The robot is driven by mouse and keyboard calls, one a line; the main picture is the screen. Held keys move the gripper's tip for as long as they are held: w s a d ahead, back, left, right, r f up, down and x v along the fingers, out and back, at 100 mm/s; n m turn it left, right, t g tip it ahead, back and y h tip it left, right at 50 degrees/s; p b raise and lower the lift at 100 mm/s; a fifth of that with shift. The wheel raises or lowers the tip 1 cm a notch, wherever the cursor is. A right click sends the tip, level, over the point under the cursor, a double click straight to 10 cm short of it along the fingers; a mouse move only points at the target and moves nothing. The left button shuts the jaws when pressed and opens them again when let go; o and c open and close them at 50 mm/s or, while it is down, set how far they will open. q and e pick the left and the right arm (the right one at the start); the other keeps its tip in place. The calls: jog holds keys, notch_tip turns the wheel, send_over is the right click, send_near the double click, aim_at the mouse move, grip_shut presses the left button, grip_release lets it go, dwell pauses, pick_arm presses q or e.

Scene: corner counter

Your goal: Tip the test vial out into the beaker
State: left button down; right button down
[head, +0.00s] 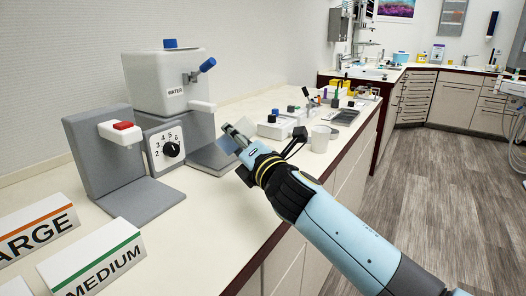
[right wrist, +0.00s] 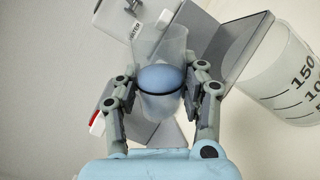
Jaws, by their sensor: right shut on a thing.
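My right gripper (right wrist: 160,95) is shut on the clear test vial (right wrist: 160,45), with a finger on each side of it. A rounded blue shape shows within the vial; I cannot tell if it is liquid or solid. The beaker (right wrist: 280,80), pale and translucent with black volume marks, stands at the right of the right wrist view, apart from the vial. In the head view my right gripper (head: 238,138) is above the counter, in front of the grey dispenser stand, and the vial is hard to make out there. A white cup (head: 320,138) stands to its right; I cannot tell if it is the beaker. My left gripper is out of view.
The white water dispenser (head: 168,82) with blue knobs stands on a grey stand beside a numbered dial (head: 168,149). LARGE (head: 38,228) and MEDIUM (head: 92,262) signs are at the lower left. Small instruments and a tray (head: 343,117) lie farther along the counter.

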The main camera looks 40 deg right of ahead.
jog(key=shift+r+m+h+b, duration=0.15)
jog(key=shift+r+m+b, duration=0.15)
jog(key=shift+m, duration=0.5)
jog(key=shift+r+m+h+b, duration=0.15)
jog(key=shift+r+m, duration=0.25)
jog(key=shift+m, duration=0.4)
dwell(0.6)
jog(key=shift+d+r+m+b, duration=0.3)
jog(key=shift+d+r+m, duration=0.15)
jog(key=shift+m, duration=0.55)
jog(key=shift+s+d+f+m+h+b, duration=0.15)
jog(key=shift+f+m+h+b, duration=0.3)
jog(key=shift+m+b, duration=0.6)
dwell(0.7)
